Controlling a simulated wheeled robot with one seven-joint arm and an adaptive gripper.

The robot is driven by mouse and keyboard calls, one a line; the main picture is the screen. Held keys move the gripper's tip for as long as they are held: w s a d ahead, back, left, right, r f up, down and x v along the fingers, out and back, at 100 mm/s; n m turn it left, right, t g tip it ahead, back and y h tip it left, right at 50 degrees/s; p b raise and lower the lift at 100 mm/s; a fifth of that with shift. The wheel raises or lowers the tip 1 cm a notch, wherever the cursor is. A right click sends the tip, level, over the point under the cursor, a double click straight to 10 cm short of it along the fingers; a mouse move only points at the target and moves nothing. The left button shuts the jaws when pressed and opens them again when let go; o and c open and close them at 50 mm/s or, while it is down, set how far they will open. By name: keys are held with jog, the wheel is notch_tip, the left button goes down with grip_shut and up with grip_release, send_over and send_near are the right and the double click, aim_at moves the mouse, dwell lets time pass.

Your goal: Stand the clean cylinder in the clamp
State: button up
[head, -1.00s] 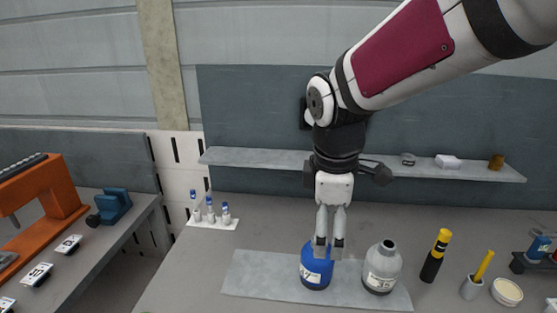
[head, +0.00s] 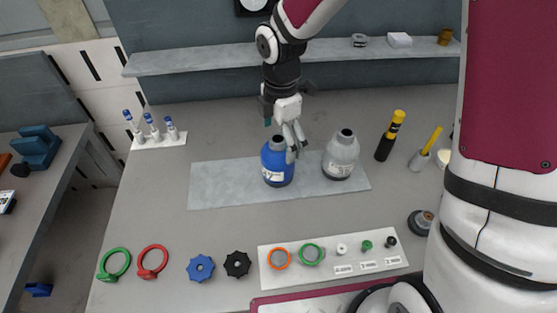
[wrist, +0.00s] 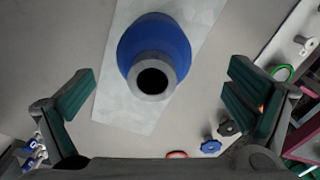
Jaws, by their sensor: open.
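A blue cylinder (head: 277,164) with a grey neck and a white label stands upright on a grey mat (head: 215,185). A grey cylinder (head: 341,156), also labelled, stands to its right. I cannot read the labels or tell which is clean. My gripper (head: 293,145) is open beside the blue cylinder's neck, partly overlapping it in the head view. In the wrist view the blue cylinder (wrist: 155,45) lies ahead between the spread fingers, not gripped. A blue vice-like device (head: 36,148) stands on the left bench; I cannot tell whether it is the clamp.
Small blue-capped vials (head: 152,128) stand at the back left. A black and yellow tool (head: 390,136) stands right of the mat. Rings, knobs and a white parts tray (head: 330,277) lie in front. A round dark fitting (head: 421,222) is at right. The bench left of the mat is clear.

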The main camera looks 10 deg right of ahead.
aim_at(278, 152)
jog(key=shift+w+a+f+p, duration=0.15)
jog(key=shift+f+p, duration=0.1)
jog(key=shift+f, duration=1.25)
jog(key=shift+w+a+f+p, duration=0.1)
jog(key=shift+f+p, duration=0.15)
jog(key=shift+f, duration=1.2)
jog(key=c, duration=2)
jog(key=shift+w+r, duration=0.1)
jog(key=shift+r, duration=0.1)
jog(key=shift+c, duration=0.2)
jog(key=shift+r+b, duration=0.35)
jog(key=shift+r, duration=1.35)
jog(key=s+d, duration=0.3)
jog(key=s, duration=0.4)
jog(key=s+d+r, duration=0.1)
jog(key=s+d, duration=0.1)
jog(key=s, duration=0.6)
jog(key=shift+d+r+p, duration=0.15)
jog(key=shift+d+p, duration=0.2)
jog(key=shift+d, duration=0.05)
